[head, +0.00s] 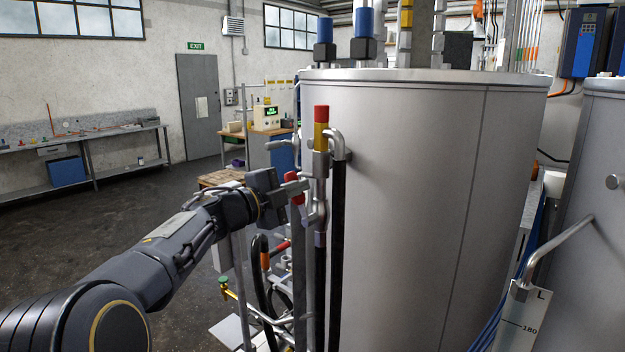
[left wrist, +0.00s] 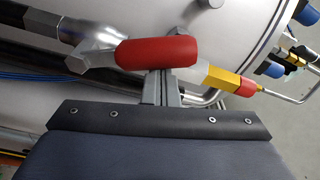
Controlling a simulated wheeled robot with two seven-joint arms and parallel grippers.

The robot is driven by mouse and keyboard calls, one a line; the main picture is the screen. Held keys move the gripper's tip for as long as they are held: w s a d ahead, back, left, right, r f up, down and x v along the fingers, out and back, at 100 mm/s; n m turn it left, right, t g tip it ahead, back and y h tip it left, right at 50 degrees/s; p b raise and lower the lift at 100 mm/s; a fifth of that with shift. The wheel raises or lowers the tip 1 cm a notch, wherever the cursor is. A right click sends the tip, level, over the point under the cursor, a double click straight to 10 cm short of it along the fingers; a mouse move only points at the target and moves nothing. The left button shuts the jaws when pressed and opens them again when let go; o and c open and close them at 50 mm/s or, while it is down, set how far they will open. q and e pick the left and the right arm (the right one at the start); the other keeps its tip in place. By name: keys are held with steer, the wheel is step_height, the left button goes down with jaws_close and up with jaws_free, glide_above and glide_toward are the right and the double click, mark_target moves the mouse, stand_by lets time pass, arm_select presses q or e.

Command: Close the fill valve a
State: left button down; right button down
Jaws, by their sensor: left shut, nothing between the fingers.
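A valve with a red-sleeved lever (head: 298,199) sits on the pipework at the left side of the large grey tank. In the left wrist view the red lever (left wrist: 155,52) lies across the picture, joined at its left end to a silver valve body (left wrist: 88,22). My left gripper (head: 296,185) is at this lever, its fingers shut with nothing between them. In the left wrist view the fingertips (left wrist: 160,78) end at the lever's lower edge; I cannot tell whether they touch it. No label shows which valve this is. My right gripper is not in view.
A yellow pipe piece with a red top (head: 321,125) stands just above the valve. The large grey tank (head: 420,200) blocks the right side. Open floor (head: 60,245) lies left; a workbench (head: 85,145) stands behind.

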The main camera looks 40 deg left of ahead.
arm_select(q)
steer(key=s+a+f+n+b, duration=0.1)
steer(key=a+f, duration=0.4)
steer(key=a, duration=0.1)
steer(key=shift+a+f+n, duration=0.25)
steer(key=shift+f+n, duration=0.05)
stand_by(0.4)
steer(key=shift+f, duration=0.2)
stand_by(0.4)
steer(key=shift+s+b, duration=0.1)
steer(key=shift+b, duration=0.2)
steer(key=s+b, duration=0.2)
steer(key=s, duration=0.5)
steer(key=shift+s, duration=0.4)
